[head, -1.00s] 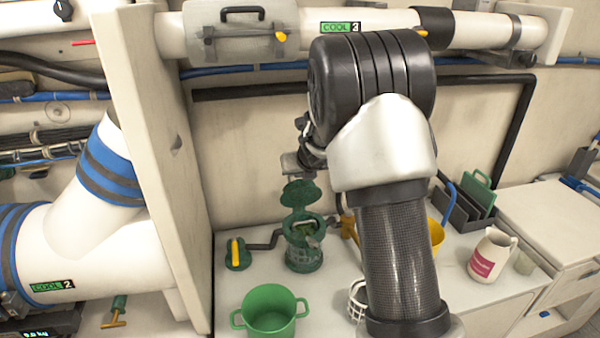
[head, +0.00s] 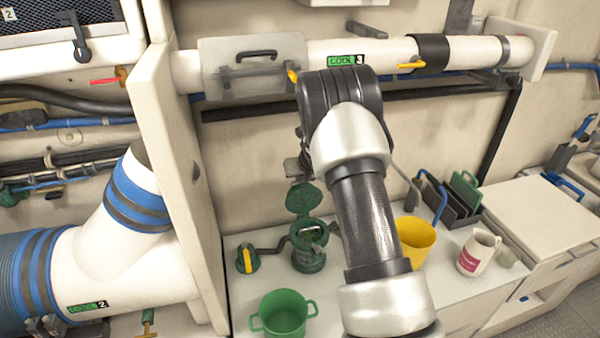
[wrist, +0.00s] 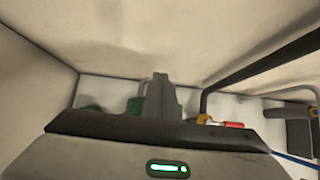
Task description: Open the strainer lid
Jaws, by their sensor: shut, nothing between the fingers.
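The strainer (head: 309,259) is a green-rimmed, see-through pot on the white counter. Its round green lid (head: 303,199) stands raised at the back of the rim, so the top is open and a pale handle-like piece shows inside. My gripper (head: 293,168) is just above the raised lid in the head view, small and partly hidden by my arm; I cannot tell whether they touch. In the wrist view, my gripper's fingers (wrist: 162,96) are together with nothing between them. Green parts (wrist: 134,106) show beside them, partly hidden.
A yellow-handled green valve (head: 246,259) is left of the strainer. A green pot (head: 284,313) stands in front, and a yellow bucket (head: 416,241) and a white jug (head: 478,252) are to the right. A panel (head: 182,170) rises at left; a white pipe (head: 480,48) runs above.

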